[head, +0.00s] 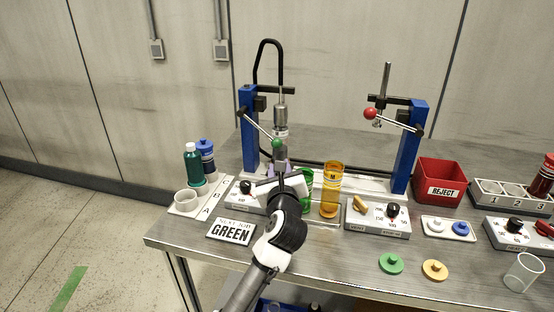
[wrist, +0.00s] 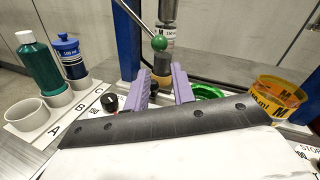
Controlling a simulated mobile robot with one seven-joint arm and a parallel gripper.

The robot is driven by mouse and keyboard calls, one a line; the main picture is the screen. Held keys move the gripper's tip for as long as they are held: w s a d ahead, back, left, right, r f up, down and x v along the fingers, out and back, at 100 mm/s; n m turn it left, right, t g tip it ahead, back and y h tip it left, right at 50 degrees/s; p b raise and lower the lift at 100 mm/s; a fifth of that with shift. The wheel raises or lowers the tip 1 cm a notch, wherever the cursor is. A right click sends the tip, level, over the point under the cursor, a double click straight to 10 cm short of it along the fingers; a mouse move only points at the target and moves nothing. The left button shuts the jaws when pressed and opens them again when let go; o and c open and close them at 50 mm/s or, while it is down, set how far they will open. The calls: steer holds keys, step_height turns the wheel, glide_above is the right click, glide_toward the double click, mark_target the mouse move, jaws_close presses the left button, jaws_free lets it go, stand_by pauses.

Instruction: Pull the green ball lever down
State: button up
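The green ball (head: 276,143) is on the end of a thin metal lever that slopes down to the right from the left blue post (head: 248,128). In the wrist view the green ball (wrist: 159,43) is above and beyond my fingertips, in front of the metal pump cylinder (wrist: 167,15). My gripper (wrist: 162,84) has its two purple fingers spread apart, with nothing held between them. In the head view my gripper (head: 279,167) is just below the ball, and I see no contact. My wrist hides part of the left control box.
A green container (head: 306,192) and an orange container (head: 331,190) stand right of my gripper. A green bottle (head: 193,165) and a blue-capped bottle (head: 206,155) stand left. A red-ball lever (head: 370,113) is on the right post. A GREEN sign (head: 231,232) lies in front.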

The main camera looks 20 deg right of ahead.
mark_target(273, 144)
steer(key=n, duration=0.2)
steer(key=n+h, duration=0.1)
steer(key=n, duration=0.1)
steer(key=shift+w+r+n+g+h, duration=0.1)
steer(key=shift+n+g+h, duration=0.2)
steer(key=c, duration=0.5)
steer(key=n, duration=0.3)
steer(key=shift+r+h, duration=0.1)
steer(key=shift+h, duration=0.2)
jaws_close()
steer(key=a+r+n+h, duration=0.3)
steer(key=a+n+h, duration=0.15)
steer(key=n, duration=1.65)
steer(key=p+x, duration=0.1)
steer(key=x, duration=0.2)
steer(key=f+p+x, duration=0.1)
steer(key=p+x, duration=0.1)
steer(key=x, duration=0.2)
steer(key=f+p+x, duration=0.1)
steer(key=x, duration=0.2)
steer(key=shift+w, duration=0.6)
steer(key=shift+w+d+f+p, duration=0.2)
steer(key=shift+f+p, duration=0.1)
steer(key=shift+f, duration=0.4)
